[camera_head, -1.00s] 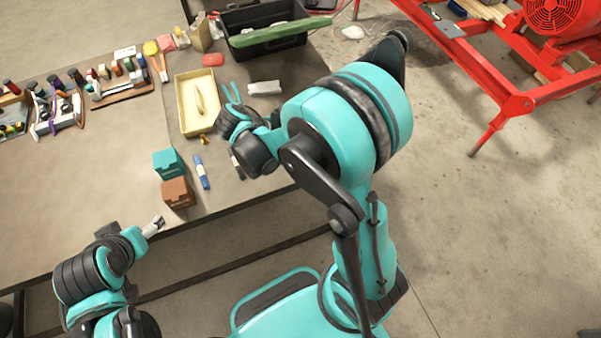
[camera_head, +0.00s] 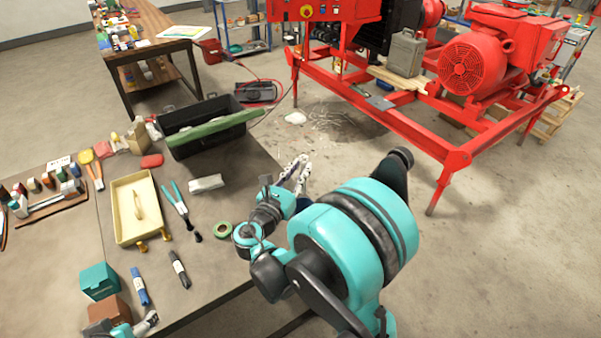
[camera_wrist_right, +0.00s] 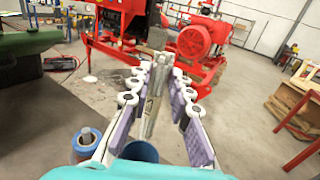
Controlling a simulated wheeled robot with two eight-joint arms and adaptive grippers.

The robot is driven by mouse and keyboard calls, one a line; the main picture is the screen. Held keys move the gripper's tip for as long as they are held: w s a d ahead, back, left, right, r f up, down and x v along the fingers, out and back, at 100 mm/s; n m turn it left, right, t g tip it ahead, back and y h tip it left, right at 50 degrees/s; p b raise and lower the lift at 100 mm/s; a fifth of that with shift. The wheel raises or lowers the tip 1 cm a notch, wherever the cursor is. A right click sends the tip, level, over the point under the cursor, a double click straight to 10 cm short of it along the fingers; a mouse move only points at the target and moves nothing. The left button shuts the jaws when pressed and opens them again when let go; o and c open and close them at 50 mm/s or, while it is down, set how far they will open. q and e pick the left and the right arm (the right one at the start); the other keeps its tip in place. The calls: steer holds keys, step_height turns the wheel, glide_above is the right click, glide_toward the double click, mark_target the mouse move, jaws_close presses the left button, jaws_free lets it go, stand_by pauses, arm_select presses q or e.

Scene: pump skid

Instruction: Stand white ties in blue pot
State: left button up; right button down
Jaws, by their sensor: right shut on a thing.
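My right gripper (camera_head: 301,170) is out past the table's right edge in the head view. In the right wrist view its purple-padded fingers (camera_wrist_right: 160,108) are shut on the white ties (camera_wrist_right: 153,92), a pale, narrow, upright bundle that stands out beyond the fingers. The blue pot (camera_wrist_right: 140,152) shows only partly below the fingers, low in the wrist view, beneath the ties; I cannot tell the gap between them. In the head view I cannot make out the pot. My left gripper (camera_head: 148,322) is at the bottom left edge, mostly cut off; its jaws are unclear.
On the table are a cream tray (camera_head: 121,213), teal pliers (camera_head: 176,203), a green tape roll (camera_head: 223,230), markers (camera_head: 178,268) and a teal box (camera_head: 98,281). A black toolbox (camera_head: 190,148) stands behind. A blue-rimmed roll (camera_wrist_right: 86,140) is near the pot. The red pump skid (camera_head: 400,125) stands beyond.

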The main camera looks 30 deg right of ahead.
mark_target(301, 191)
step_height(301, 191, down, 10)
steer(key=b, duration=0.8)
steer(key=shift+r, duration=0.1)
steer(key=shift+f+b, duration=0.4)
steer(key=shift+f, duration=0.55)
steer(key=c, duration=1.3)
jaws_free()
steer(key=shift+a, duration=0.1)
